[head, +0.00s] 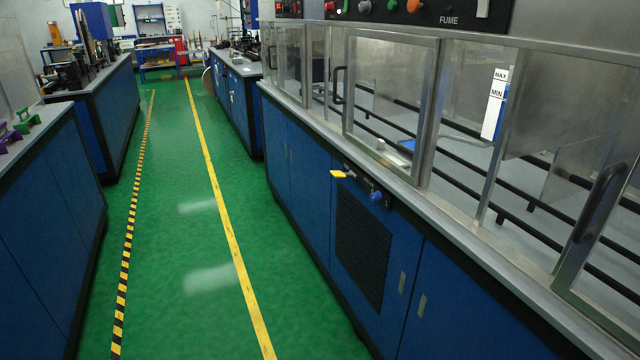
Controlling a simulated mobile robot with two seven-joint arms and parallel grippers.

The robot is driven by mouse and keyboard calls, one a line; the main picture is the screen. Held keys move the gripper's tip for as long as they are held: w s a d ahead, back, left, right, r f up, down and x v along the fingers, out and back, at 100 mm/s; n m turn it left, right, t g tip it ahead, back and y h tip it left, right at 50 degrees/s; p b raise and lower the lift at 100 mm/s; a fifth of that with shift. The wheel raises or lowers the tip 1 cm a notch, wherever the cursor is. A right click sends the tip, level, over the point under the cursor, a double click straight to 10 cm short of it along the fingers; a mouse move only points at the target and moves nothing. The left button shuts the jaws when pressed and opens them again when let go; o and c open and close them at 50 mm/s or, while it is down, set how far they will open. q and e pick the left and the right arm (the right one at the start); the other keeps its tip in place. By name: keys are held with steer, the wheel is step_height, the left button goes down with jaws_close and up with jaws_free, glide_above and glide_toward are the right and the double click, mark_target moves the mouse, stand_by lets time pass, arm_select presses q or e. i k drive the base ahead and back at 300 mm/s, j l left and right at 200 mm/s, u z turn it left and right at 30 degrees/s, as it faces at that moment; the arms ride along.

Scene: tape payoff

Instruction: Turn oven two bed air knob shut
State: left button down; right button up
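No knob that I can read as the oven two bed air knob shows in the head view. A small blue knob (376,195) sits on a dark plate on the front of the blue cabinet at the right. A yellow lever handle (343,174) sticks out to the left beside it. Neither of my grippers is in view.
A long glass-fronted bench (480,200) on blue cabinets (310,180) lines the right. Blue benches stand at left (50,190) and further back (235,90). The green floor (185,250) between is clear, with yellow (215,190) and black-yellow (131,220) lines. Shelves (149,17) stand far back.

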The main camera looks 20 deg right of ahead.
mark_target(377, 197)
steer(key=i+j, duration=0.1)
steer(key=i, duration=0.55)
steer(key=i+z, duration=0.1)
steer(key=i, duration=0.6)
steer(key=i+j+z, duration=0.1)
steer(key=i+z, duration=0.15)
steer(key=z, duration=0.15)
steer(key=i+j+z, duration=0.15)
steer(key=z, duration=0.3)
steer(key=i+j+z, duration=0.25)
steer(key=z, duration=0.15)
steer(key=i+j+z, duration=0.2)
steer(key=j+z, duration=0.2)
steer(key=i+j+z, duration=0.1)
steer(key=j+z, duration=0.15)
steer(key=z, duration=0.15)
